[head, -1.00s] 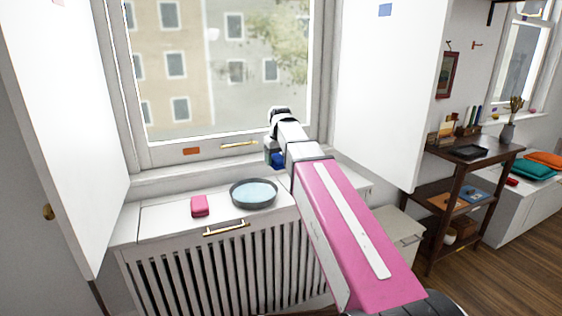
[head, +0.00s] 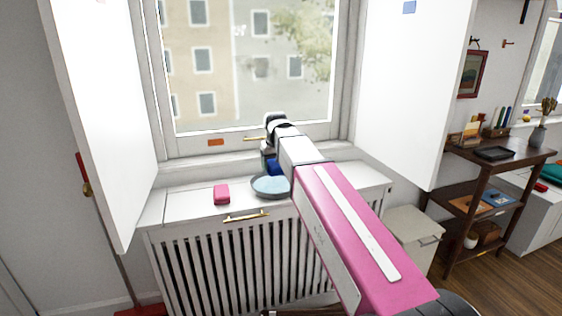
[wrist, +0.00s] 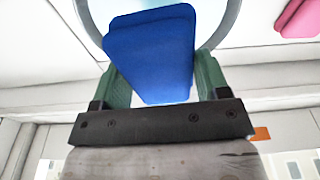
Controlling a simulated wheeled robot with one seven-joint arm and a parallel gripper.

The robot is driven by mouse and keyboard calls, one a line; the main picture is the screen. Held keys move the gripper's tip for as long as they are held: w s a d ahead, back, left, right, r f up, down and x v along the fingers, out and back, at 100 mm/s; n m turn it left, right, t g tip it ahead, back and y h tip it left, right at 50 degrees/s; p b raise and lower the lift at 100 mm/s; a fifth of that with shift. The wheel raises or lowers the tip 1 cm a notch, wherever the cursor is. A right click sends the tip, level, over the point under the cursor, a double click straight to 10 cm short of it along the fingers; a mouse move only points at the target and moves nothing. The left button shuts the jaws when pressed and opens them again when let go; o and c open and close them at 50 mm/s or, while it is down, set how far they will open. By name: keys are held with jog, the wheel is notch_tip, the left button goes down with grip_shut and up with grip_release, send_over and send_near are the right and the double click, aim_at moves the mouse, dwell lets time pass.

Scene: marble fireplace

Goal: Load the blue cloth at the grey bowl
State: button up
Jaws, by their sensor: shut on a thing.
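The blue cloth (wrist: 150,55) is a folded block held between the green fingers of my gripper (wrist: 158,70) in the wrist view. In the head view only a small patch of the cloth (head: 275,167) shows beside my arm. The grey bowl (head: 257,194) has a pale blue inside and sits on the white cabinet top under the window. My arm hides its right edge. The bowl's rim (wrist: 91,26) also shows behind the cloth in the wrist view. My gripper is by the bowl's far side; the cloth overlaps the bowl in view, and I cannot tell whether they touch.
A pink block (head: 221,194) lies on the cabinet top (head: 180,207) left of the bowl. White shutters (head: 95,120) stand open on both sides. An orange piece (head: 216,142) and a brass handle are at the window frame. A dark wooden shelf (head: 480,165) stands at right.

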aim_at(274, 185)
jog(key=shift+f, duration=2.95)
jog(key=shift+f, duration=0.55)
jog(key=shift+r, duration=0.15)
jog(key=shift+r, duration=3.4)
